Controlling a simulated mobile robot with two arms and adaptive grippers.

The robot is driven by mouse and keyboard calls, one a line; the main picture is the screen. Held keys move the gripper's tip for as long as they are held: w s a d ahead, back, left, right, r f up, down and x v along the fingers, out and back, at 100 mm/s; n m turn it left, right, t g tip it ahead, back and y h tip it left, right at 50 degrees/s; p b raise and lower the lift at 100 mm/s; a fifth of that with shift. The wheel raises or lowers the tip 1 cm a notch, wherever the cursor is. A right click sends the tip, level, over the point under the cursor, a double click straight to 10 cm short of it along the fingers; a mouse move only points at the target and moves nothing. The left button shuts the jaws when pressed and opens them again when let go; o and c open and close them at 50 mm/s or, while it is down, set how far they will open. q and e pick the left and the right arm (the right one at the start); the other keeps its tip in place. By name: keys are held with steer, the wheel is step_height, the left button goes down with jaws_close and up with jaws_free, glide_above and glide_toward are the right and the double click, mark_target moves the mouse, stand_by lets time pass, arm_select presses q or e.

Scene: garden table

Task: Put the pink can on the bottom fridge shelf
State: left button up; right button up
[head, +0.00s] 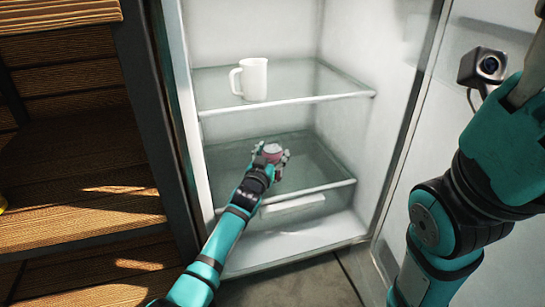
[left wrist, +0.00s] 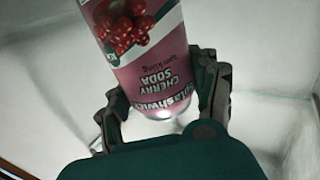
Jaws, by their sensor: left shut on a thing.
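The pink can (head: 272,149) is a cherry soda can, held in my left gripper (head: 270,158) inside the open fridge. In the head view the can and gripper are over the lower glass shelf (head: 325,172), beneath the upper shelf (head: 315,84). I cannot tell whether the can touches the lower shelf. My right arm is at the right edge by the fridge door; its fingers are not clearly visible.
A white mug (head: 254,79) stands on the upper shelf. Below the lower shelf is a white ledge piece (head: 293,204) above the fridge floor. The open fridge door (head: 440,120) is on the right. A wooden shelf unit (head: 75,150) stands to the left.

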arm_select(q)
steer(key=o, duration=1.5)
steer(key=shift+f, duration=0.15)
steer(key=shift+r, duration=0.25)
steer(key=p+v, duration=0.8)
steer(key=v, duration=0.3)
steer(key=shift+r, duration=0.1)
steer(key=shift+s+a+p, duration=0.15)
steer(key=shift+s+p, duration=0.25)
steer(key=shift+s, duration=0.1)
